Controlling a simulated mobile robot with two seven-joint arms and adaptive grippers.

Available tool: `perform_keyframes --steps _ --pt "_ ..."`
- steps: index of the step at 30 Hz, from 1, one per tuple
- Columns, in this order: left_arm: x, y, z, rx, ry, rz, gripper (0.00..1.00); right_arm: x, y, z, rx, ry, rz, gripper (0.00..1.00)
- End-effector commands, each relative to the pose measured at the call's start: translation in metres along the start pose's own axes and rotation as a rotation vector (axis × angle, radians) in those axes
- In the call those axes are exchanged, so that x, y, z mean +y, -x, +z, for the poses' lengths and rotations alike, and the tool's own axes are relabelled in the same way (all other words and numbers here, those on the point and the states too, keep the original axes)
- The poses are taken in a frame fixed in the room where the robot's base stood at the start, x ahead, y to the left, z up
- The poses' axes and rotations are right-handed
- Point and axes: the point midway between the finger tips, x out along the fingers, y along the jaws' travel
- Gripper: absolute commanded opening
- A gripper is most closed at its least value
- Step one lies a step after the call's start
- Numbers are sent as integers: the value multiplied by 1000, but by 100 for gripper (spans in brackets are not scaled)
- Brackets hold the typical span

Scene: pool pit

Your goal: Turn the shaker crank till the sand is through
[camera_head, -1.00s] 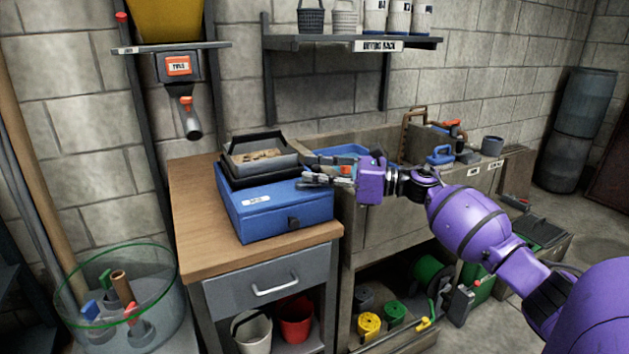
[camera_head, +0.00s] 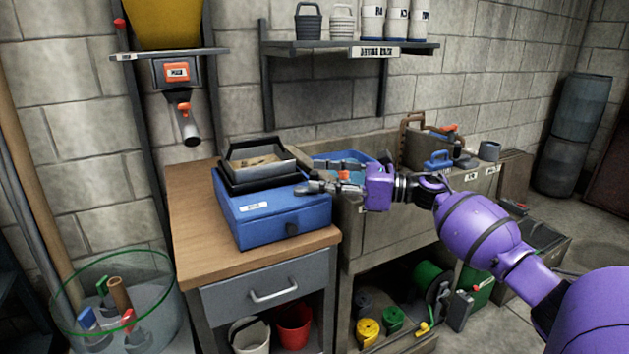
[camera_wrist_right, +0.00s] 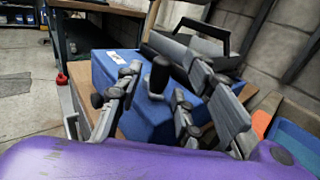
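The shaker is a blue box (camera_head: 265,222) on the wooden bench top, with a dark-rimmed tray (camera_head: 259,172) on it. Some tan sand (camera_head: 258,161) lies in the tray. In the right wrist view, an upright black crank handle (camera_wrist_right: 157,75) stands at the near side of the blue box (camera_wrist_right: 105,68); I cannot pick it out in the head view. My right gripper (camera_head: 334,176) is open at the right side of the box. In the wrist view its fingers (camera_wrist_right: 168,85) are spread on either side of the handle, apparently without gripping it. My left gripper is not in view.
A sink (camera_head: 400,232) with trowels and tools on its rim stands right of the bench (camera_head: 190,205). A yellow hopper (camera_head: 165,22) with a spout hangs at upper left. A glass tub (camera_head: 160,305) is at lower left. The bench's left part is clear.

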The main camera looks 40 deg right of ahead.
Motion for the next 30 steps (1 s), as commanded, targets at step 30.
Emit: perform_keyframes --steps 30 --pt "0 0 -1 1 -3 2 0 0 98 0 -1 0 0 35"
